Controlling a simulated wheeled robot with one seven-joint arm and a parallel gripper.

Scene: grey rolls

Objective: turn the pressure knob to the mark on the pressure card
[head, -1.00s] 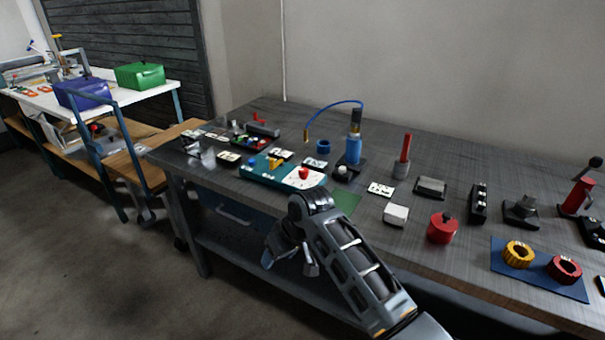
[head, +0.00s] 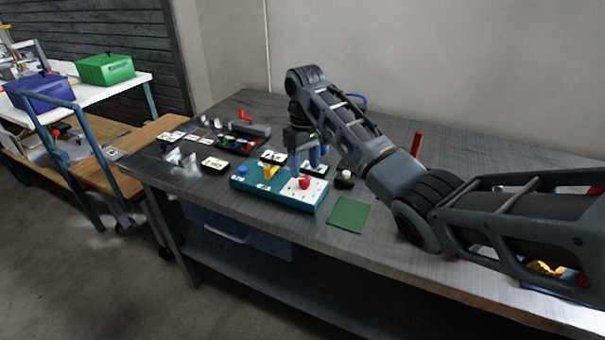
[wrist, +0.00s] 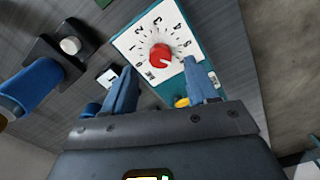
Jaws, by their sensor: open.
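The red pressure knob (head: 304,183) sits on a white dial at the right end of a teal panel (head: 258,184). In the wrist view the knob (wrist: 160,55) is ringed by a numbered scale; its exact setting is too small to read surely. My gripper (head: 307,161) is over the panel's back edge, fingers pointing down, behind the knob. In the wrist view my gripper (wrist: 158,84) is open and empty, and the knob appears ahead of the gap between its blue fingers, not held. Several small cards lie near the panel, one card (head: 314,167) behind it; which is the pressure card I cannot tell.
A black block with a white knob (head: 344,179) is close on the right. A green mat (head: 349,214) lies bare. My arm hides much of the right table.

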